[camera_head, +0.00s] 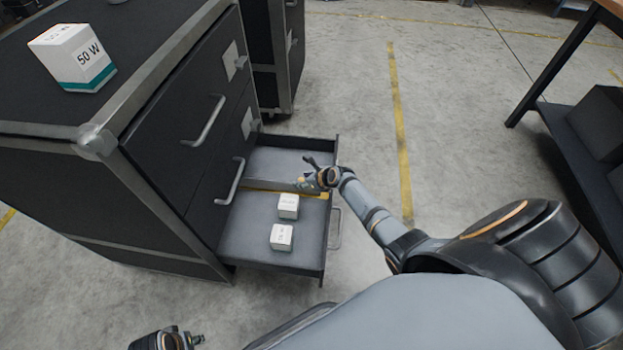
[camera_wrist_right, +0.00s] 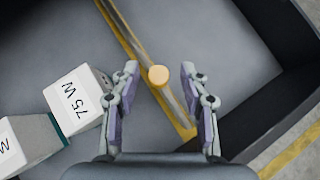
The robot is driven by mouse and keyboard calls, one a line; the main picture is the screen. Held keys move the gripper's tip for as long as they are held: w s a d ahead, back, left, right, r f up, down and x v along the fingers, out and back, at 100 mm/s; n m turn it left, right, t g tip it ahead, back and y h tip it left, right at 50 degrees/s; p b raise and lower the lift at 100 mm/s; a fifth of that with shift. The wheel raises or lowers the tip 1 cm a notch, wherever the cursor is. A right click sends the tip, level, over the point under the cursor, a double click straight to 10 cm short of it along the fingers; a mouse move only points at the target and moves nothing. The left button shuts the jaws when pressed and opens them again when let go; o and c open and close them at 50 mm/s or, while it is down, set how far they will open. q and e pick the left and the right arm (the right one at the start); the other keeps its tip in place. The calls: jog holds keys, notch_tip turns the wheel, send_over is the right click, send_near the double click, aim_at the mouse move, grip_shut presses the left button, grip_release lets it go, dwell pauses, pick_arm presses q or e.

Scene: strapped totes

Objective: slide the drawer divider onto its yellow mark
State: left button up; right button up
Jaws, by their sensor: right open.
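The grey drawer divider (camera_head: 268,184) crosses the open drawer (camera_head: 245,250) of the dark cabinet. The divider also shows in the right wrist view (camera_wrist_right: 146,52), running diagonally, with a round tan knob (camera_wrist_right: 158,75) on it. The yellow mark (camera_head: 315,195) is a strip along the divider's near side, on the side of the boxes; I cannot tell how much lies under the divider. My right gripper (camera_wrist_right: 159,68) is open above the divider, with the knob between its fingertips in the picture. My left gripper (camera_head: 195,340) is at the bottom edge, mostly cut off.
Two small white boxes, one (camera_head: 288,206) behind the other (camera_head: 281,238), stand in the drawer's near compartment. The far compartment looks empty. A 50 W box (camera_head: 75,58) sits on the cabinet top (camera_head: 130,25). A dark workbench (camera_head: 560,75) stands at right; the floor between is clear.

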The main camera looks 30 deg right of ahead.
jog(key=v, duration=1)
jog(key=shift+s+r, duration=0.2)
jog(key=shift+r, duration=0.05)
